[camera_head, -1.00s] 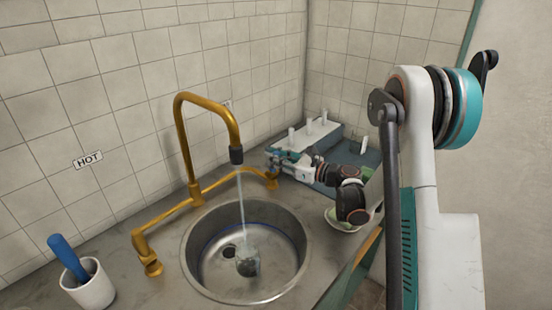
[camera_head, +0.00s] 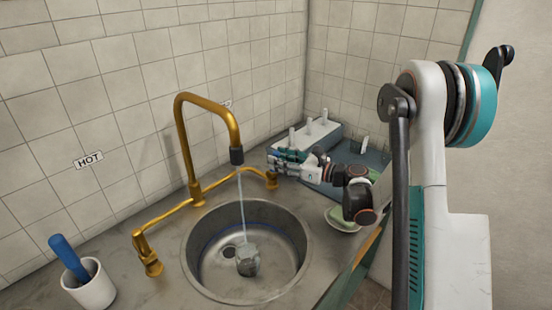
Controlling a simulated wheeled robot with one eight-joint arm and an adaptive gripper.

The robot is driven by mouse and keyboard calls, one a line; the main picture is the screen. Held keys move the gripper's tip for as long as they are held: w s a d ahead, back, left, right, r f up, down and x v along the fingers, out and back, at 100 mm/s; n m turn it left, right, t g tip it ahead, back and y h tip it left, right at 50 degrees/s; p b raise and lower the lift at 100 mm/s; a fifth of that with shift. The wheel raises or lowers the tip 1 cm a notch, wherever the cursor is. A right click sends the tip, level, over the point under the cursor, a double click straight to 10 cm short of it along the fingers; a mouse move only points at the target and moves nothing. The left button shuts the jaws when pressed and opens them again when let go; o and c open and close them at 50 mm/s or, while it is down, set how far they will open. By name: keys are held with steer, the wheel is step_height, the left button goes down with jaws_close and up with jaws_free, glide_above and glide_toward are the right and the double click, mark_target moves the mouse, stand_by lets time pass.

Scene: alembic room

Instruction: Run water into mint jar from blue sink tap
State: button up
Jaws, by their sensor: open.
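A small greyish glass jar (camera_head: 248,261) stands in the round steel sink (camera_head: 288,283), beside the drain hole. The brass tap (camera_head: 185,130) arches over the sink, and a thin stream of water (camera_head: 242,205) runs from its dark nozzle (camera_head: 237,156) down to the jar. The right tap handle (camera_head: 272,181) is at the end of the brass pipe. My gripper (camera_head: 272,161) is open, just above and beside this handle; I cannot tell whether they touch. The left tap handle (camera_head: 152,266) stands free.
A HOT label (camera_head: 88,160) is on the tiles at left; another label (camera_head: 226,104) behind the spout is unreadable. A white cup (camera_head: 92,289) with a blue-handled tool (camera_head: 67,255) stands front left. A pegged rack (camera_head: 318,133) and a soap dish (camera_head: 342,222) are at right.

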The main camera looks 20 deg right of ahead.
steer(key=v, duration=0.9)
steer(key=shift+s+d, duration=0.2)
steer(key=shift+s, duration=0.05)
